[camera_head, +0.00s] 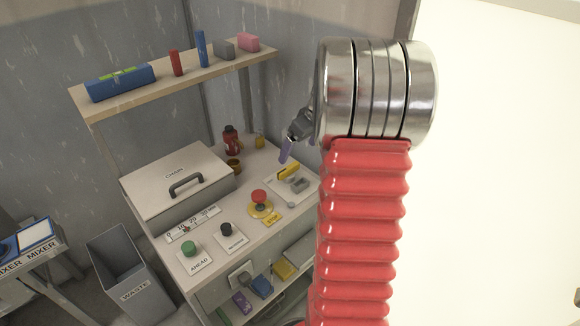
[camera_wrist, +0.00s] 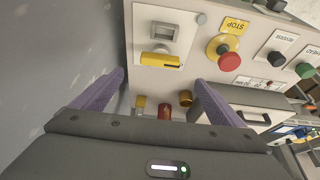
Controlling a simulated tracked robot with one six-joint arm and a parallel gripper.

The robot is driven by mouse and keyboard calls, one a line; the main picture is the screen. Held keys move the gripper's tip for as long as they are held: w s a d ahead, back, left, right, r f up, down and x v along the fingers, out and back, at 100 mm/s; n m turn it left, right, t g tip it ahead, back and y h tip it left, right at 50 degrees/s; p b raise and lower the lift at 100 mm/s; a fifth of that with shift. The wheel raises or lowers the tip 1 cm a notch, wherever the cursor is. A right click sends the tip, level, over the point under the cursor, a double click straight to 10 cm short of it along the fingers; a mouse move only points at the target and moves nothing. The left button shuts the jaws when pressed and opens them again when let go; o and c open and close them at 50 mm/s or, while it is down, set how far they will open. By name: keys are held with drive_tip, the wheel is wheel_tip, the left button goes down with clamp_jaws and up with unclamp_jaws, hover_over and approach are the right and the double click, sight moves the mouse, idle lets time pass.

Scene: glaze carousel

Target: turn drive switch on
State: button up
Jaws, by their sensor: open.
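No label reading "drive" is legible. A pale plate (camera_head: 281,190) on the bench top carries a grey switch-like piece (camera_head: 298,185) and a yellow bar (camera_head: 288,171), possibly the drive switch and its cover. In the wrist view the grey piece (camera_wrist: 163,33) sits in a square frame, with the yellow bar (camera_wrist: 161,60) nearer my gripper. My gripper (camera_wrist: 159,76) is open and empty, its purple fingers spread on either side of the yellow bar and apart from it. In the head view my gripper (camera_head: 285,152) hangs above the plate's far side; my arm hides part of it.
A red stop button (camera_head: 260,196) on a yellow base stands beside the plate. Green (camera_head: 189,248) and black (camera_head: 227,229) buttons lie farther left. A red bottle (camera_head: 231,139) and the chain box (camera_head: 176,175) stand behind. A shelf (camera_head: 180,80) overhangs the bench.

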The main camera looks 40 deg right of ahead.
sight(289, 168)
drive_tip(key=x, duration=1.1)
drive_tip(key=shift+f, duration=0.35)
drive_tip(key=c, duration=1.1)
